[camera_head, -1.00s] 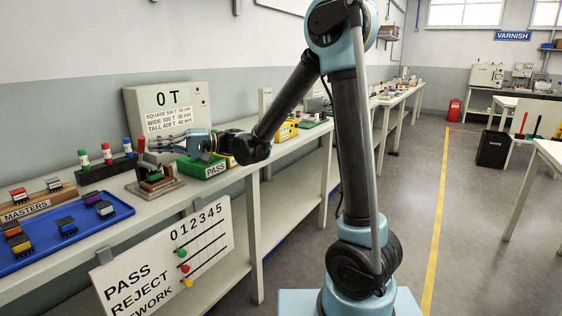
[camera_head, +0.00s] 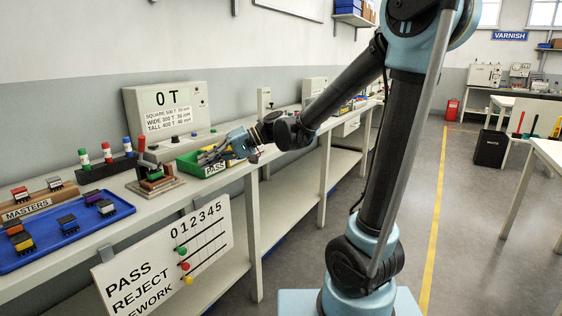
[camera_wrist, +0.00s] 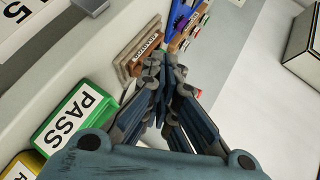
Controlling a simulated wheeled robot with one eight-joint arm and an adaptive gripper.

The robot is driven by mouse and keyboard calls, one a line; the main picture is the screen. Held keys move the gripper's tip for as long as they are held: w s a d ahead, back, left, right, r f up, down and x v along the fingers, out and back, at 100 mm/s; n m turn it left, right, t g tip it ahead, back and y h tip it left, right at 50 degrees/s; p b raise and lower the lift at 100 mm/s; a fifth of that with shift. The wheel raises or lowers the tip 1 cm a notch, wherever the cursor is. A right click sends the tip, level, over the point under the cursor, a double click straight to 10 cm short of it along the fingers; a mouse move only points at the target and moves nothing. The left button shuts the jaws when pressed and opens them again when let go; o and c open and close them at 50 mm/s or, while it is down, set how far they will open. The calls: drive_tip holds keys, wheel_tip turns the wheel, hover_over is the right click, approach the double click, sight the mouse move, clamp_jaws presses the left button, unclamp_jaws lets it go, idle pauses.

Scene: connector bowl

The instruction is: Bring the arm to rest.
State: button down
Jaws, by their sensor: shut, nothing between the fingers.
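My arm reaches from its base at the right of the head view toward the bench. My gripper (camera_head: 206,158) is over the bench by the green PASS bowl (camera_head: 213,170), with its fingers pointing left toward the small press-like fixture (camera_head: 152,172). In the wrist view my gripper (camera_wrist: 160,85) has its fingers together and nothing between them. The green PASS bin (camera_wrist: 75,118) lies to the left of the fingers there. In the head view the fingers partly cover the inside of the bin.
A blue tray (camera_head: 75,232) with several small connectors is at the left, beside the MASTERS block (camera_head: 38,205). A display box (camera_head: 168,108) reading "0 T" stands against the wall. A tally board (camera_head: 165,258) hangs at the bench front.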

drive_tip(key=s+d+f+m+t+h, duration=0.2)
drive_tip(key=d+f, duration=0.4)
drive_tip(key=d, duration=0.8)
drive_tip(key=s+d+f+m+t+h, duration=0.1)
drive_tip(key=s+d+f+h, duration=0.4)
drive_tip(key=d, duration=0.9)
drive_tip(key=s+d+f+m+t+h, duration=0.2)
drive_tip(key=d+f+h, duration=0.4)
drive_tip(key=d, duration=0.8)
drive_tip(key=shift+s+f+m+t, duration=0.3)
drive_tip(key=shift+s+f+t, duration=0.1)
drive_tip(key=shift+s+f, duration=0.45)
drive_tip(key=shift+w+f, duration=0.15)
drive_tip(key=shift+w, duration=0.25)
